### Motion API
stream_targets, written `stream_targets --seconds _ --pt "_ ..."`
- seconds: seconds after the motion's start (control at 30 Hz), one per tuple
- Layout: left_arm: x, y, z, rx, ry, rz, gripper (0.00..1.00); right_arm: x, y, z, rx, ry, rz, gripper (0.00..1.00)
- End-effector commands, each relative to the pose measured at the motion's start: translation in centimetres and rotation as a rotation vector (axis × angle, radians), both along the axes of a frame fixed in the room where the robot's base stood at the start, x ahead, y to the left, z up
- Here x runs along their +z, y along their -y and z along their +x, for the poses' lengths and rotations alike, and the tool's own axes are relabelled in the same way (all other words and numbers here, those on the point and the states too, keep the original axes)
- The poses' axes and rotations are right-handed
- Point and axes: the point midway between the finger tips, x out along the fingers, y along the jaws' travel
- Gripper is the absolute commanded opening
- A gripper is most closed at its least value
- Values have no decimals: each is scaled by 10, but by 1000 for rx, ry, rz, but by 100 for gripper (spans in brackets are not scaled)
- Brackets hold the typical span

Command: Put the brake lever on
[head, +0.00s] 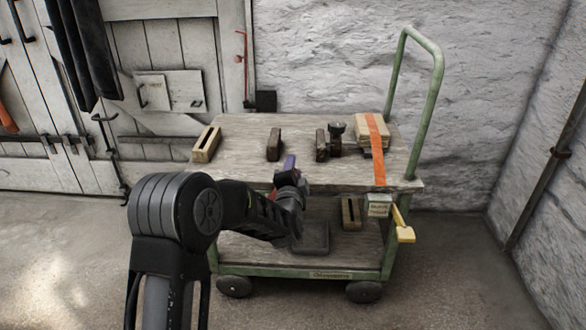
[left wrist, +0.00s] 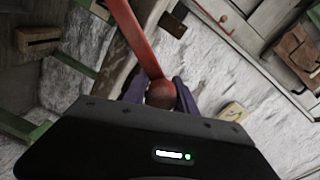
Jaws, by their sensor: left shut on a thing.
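A red lever (left wrist: 135,35) with a round reddish-brown knob (left wrist: 160,94) shows in the left wrist view. My left gripper (left wrist: 160,92) is shut on the knob, with its purple fingers on either side. The lever runs from the knob up to the top edge of that view. In the head view my left gripper (head: 288,164) is in front of the trolley's upper deck, and a small bit of red shows beside it. My own arm hides most of the lever there, and I cannot see where it is mounted. My right gripper is not in view.
The green trolley's upper deck (head: 235,170) carries several wooden blocks and a stack under an orange strap (head: 377,150). A yellow handle (head: 404,232) sticks out at the trolley's right front. Its green push bar (head: 425,115) rises at the right. The floor at right is clear.

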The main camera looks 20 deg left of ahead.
Motion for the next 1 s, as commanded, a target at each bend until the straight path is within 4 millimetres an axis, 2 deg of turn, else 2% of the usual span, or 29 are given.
stream_targets --seconds 0.03,0.07,0.23,0.63,0.77,1.0 --pt "-5 -5 -2 8 -10 4 0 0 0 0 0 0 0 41" --pt "-5 -5 -2 8 -11 3 35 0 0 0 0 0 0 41" --pt "-4 -4 -1 6 -7 1 49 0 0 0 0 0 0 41" --pt "-1 1 -6 2 -4 0 51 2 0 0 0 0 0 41" --pt "1 5 -21 2 -4 -1 51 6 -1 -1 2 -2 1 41" --pt "3 16 -59 3 -6 -1 51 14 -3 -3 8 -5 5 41"
